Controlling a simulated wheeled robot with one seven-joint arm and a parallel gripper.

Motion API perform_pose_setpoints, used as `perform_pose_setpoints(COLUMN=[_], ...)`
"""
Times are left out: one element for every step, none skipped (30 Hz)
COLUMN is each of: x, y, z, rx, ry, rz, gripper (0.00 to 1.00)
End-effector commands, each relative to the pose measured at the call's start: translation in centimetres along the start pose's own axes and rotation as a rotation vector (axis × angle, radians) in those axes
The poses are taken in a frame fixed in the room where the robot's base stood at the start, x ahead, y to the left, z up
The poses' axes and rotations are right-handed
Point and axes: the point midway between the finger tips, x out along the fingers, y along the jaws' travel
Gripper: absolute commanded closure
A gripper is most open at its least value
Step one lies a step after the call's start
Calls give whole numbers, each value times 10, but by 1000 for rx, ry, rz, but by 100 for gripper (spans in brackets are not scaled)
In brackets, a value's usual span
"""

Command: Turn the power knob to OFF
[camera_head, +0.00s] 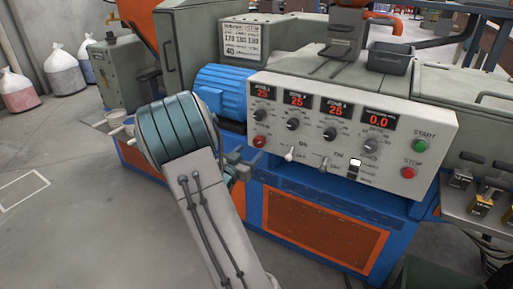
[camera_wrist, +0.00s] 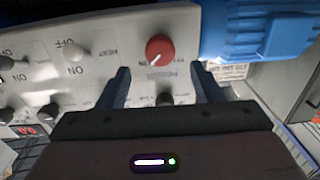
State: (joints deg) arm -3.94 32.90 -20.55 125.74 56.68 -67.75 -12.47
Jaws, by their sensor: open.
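The red knob (camera_head: 260,141) is at the lower left of the white control panel (camera_head: 409,104). In the wrist view the red knob (camera_wrist: 160,47) is close up, with a white pointer mark slanting to the lower left beside lettering that looks like ON; the other lettering is too blurred to read. My gripper (camera_head: 243,160) is just in front of and slightly below the knob in the head view. In the wrist view my gripper (camera_wrist: 161,72) is open, one finger to each side below the knob, apart from it and empty.
Two toggle switches (camera_head: 290,154) (camera_head: 324,163) sit right of the red knob. Black dials and red displays (camera_head: 298,99) are above. A green START button (camera_head: 420,145) and red STOP button (camera_head: 408,172) are at the right. A blue motor (camera_head: 222,90) stands left of the panel.

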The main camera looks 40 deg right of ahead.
Motion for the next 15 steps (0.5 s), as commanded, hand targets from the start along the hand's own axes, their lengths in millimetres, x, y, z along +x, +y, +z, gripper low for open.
perform_pose_setpoints(x=[12, 18, 25, 30, 35, 41, 45, 48, 52, 54, 56, 58, 59, 60, 61], y=[2, 1, 1, 1, 1, 0, 0, 0, 0, 0, 0, 0, 0, 0, 0], z=[2, 2, 2, 1, 2, 2, 2, 1, 1, 1, 1, 0, 0, 0, 0], rx=[0, 0, 0, 0, -1, -1, 0, 0, 0, 0, 0, 0, 0, 0, -1], ry=[2, 2, 1, 2, 1, 0, 0, 0, 0, 0, 0, -1, -1, -1, -1], rz=[4, 3, 3, 3, 2, 1, 1, 1, 0, -1, -1, -1, -1, -1, -1], gripper=[40, 40, 40, 40, 40, 40, 40, 40, 40, 40, 40, 40, 40, 40, 40])
